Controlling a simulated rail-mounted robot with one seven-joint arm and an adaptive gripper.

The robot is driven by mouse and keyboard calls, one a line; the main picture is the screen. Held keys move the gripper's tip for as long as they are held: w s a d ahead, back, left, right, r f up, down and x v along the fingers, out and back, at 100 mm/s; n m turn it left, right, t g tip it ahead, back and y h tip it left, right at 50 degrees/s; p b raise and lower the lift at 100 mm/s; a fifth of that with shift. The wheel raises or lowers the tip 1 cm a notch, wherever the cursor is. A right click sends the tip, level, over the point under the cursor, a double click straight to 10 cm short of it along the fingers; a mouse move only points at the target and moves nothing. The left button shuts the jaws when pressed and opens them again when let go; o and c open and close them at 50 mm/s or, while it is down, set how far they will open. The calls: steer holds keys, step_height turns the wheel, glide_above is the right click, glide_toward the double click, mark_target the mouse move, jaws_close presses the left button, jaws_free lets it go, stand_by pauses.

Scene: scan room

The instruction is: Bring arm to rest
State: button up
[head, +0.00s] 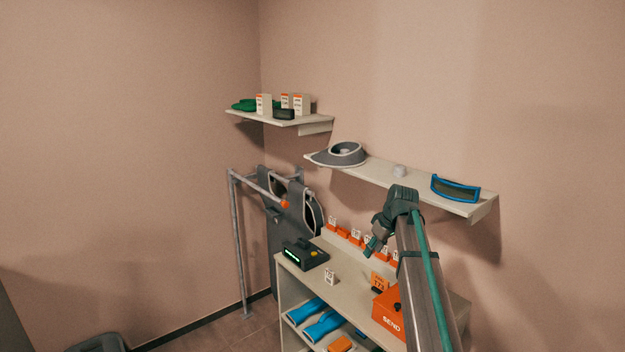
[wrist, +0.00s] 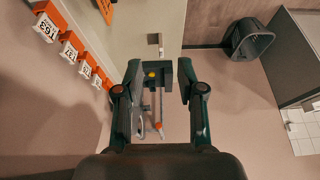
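My arm rises from the lower right of the head view and bends over at its top, above the white counter (head: 345,262). My gripper (head: 371,247) hangs down and to the left there, over the counter near the row of orange holders. In the wrist view the two dark fingers of my gripper (wrist: 161,80) stand well apart with nothing held between them. A dark box-like device (wrist: 158,73) shows beyond the gap, lower down and apart from the fingers.
The counter bears a dark device with a green display (head: 305,253), a white tag (head: 330,277), orange holders (head: 355,240) and an orange SEND box (head: 388,312). A metal rail (head: 238,240) stands left.

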steer(key=s+a+f+m+g+h, duration=0.1)
steer(key=s+f+m, duration=0.1)
steer(key=s+f, duration=0.8)
steer(key=s+a+f+m+g, duration=0.15)
steer(key=s+f, duration=0.45)
steer(key=f, duration=0.7)
steer(key=s+f+m+g+h+b, duration=0.1)
steer(key=s+f+g+b, duration=0.3)
steer(key=s+f, duration=1.7)
steer(key=s+f+m+g+b, duration=0.3)
steer(key=s+f+b, duration=0.3)
steer(key=s+f, duration=1.4)
steer(key=s, duration=0.8)
steer(key=shift+s+a+f+g+h, duration=0.25)
steer(key=shift+s+f+g+h, duration=0.05)
steer(key=shift+f+g+h, duration=0.1)
